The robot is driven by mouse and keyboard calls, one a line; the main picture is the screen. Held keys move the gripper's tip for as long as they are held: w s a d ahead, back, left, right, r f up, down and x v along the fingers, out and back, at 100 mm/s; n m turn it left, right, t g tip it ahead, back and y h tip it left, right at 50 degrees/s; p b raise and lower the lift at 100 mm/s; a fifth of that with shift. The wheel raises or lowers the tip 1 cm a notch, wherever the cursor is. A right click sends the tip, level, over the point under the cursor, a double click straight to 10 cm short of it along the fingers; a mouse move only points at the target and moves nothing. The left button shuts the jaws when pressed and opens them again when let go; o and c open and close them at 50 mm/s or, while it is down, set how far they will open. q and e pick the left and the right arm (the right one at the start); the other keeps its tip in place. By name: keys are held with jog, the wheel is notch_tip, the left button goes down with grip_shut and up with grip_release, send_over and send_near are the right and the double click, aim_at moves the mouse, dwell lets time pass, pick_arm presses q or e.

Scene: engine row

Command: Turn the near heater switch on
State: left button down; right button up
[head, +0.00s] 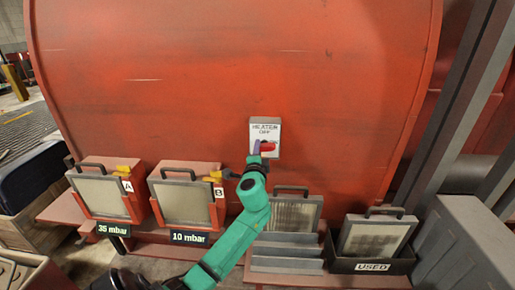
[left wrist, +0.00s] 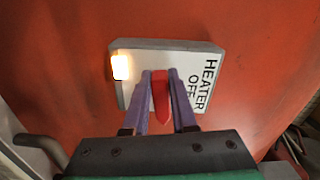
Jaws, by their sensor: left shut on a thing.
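The heater switch plate (head: 272,125) is a pale plate on the red engine wall, marked HEATER OFF. The plate also shows in the left wrist view (left wrist: 190,62), where a small lamp (left wrist: 121,67) at one edge glows. Its red switch handle (head: 268,146) points to the right in the head view. My left gripper (head: 258,150) is at the plate. In the left wrist view its purple fingers (left wrist: 161,88) are shut on the red handle (left wrist: 161,97), one on each side. My right gripper is not in view.
Below stand filter boxes A (head: 103,192) and B (head: 186,200), with yellow handles and signs reading 35 mbar and 10 mbar. Filter panels (head: 290,212) stand in a rack to their right. A black bin marked USED (head: 372,267) holds another filter. A grey cabinet (head: 470,235) is at far right.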

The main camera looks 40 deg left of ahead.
pick_arm(q)
jog(key=shift+w+d+r+m, duration=0.1)
jog(key=shift+r+m, duration=0.4)
jog(key=shift+m, duration=0.2)
jog(key=shift+p, duration=0.3)
jog(key=shift+f, duration=0.1)
jog(key=c, duration=0.8)
grip_release()
jog(key=shift+o, duration=0.4)
jog(key=shift+w+d+f, duration=0.1)
jog(key=shift+d+f, duration=0.05)
jog(key=shift+d, duration=0.05)
jog(key=shift+s+f, duration=0.1)
jog(key=shift+s, duration=0.15)
jog(key=b+v, duration=0.3)
jog(key=v, duration=1.1)
jog(key=shift+d, duration=0.2)
